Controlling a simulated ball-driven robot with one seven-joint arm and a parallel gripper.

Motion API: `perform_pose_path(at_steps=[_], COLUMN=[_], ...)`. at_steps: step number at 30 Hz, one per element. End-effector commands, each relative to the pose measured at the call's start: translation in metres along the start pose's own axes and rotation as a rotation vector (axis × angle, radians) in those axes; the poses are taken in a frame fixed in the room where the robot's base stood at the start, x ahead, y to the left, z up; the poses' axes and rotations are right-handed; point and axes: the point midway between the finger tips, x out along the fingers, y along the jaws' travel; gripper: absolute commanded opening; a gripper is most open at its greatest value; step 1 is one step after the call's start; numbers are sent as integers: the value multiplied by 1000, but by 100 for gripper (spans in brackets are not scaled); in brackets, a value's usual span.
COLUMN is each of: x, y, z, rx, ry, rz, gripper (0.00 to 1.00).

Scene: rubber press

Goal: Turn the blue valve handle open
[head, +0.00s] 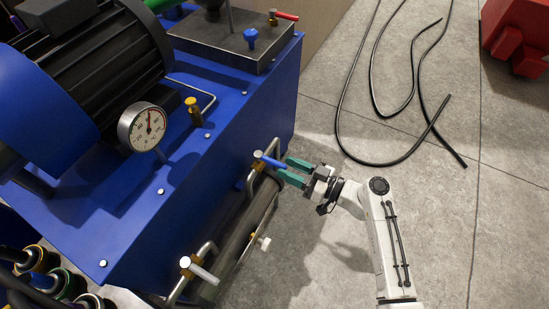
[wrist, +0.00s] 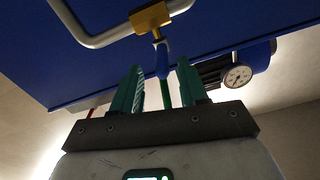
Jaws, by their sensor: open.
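The blue valve handle (head: 272,162) sticks out from a brass valve body on the side of the blue press tank in the head view. In the wrist view the blue handle (wrist: 162,60) hangs below the brass valve body (wrist: 150,18). My gripper (head: 284,172) has green fingers and is open at the handle's outer end. In the wrist view my gripper (wrist: 160,88) has one finger on each side of the handle's line, with the handle's tip near the gap between them. I cannot tell whether a finger touches the handle.
A white-handled valve (head: 200,270) and pipes run along the tank side. The blue tank (head: 215,150) carries a motor and a pressure gauge (head: 142,128). Black hoses (head: 385,160) lie on the grey floor at right. A red object (head: 518,35) stands at the upper right.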

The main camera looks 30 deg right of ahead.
Motion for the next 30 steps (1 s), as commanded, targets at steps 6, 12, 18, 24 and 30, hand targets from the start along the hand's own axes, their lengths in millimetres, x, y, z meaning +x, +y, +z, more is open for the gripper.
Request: perform_pose_path(at_steps=[6, 12, 18, 24, 30], x=[38, 57, 61, 60, 60], y=[-1, -1, -1, -1, -1], z=[0, 0, 1, 0, 0], rx=[0, 0, 1, 1, 0], ry=[0, -1, -1, -1, -1], rz=[-3, -2, -1, -1, -1], gripper=[43, 43, 43, 39, 20])
